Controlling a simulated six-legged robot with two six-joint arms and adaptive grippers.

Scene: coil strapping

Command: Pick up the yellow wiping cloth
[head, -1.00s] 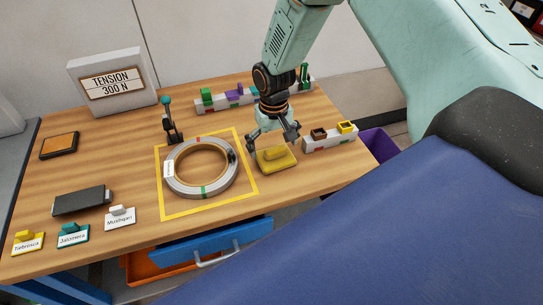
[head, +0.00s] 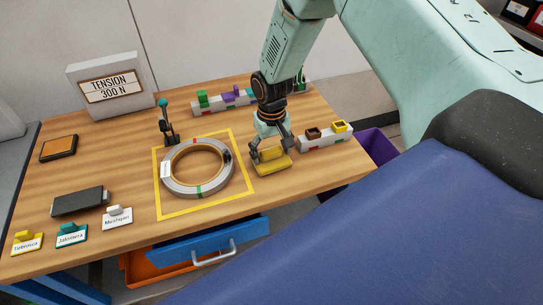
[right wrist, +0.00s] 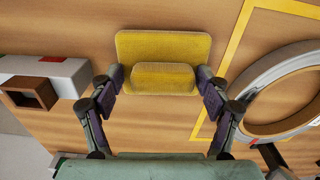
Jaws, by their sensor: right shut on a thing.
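The yellow wiping cloth (head: 272,165) lies on the wooden table just right of the yellow-outlined square. It is a flat pad with a raised grip on top, and it also shows in the right wrist view (right wrist: 165,45). My right gripper (head: 271,154) points down over it. Its fingers are shut on the raised grip from both sides, as the right wrist view (right wrist: 164,80) shows. The cloth appears to be on the table or barely above it; I cannot tell which. My left gripper is not in view.
A strapped coil (head: 164,182) lies inside the yellow outline (head: 204,212), left of the cloth. A grey block with small brown and yellow holders (head: 326,143) stands close to the right. A teal-topped tool (head: 168,125) stands behind the coil. The table's front edge is near.

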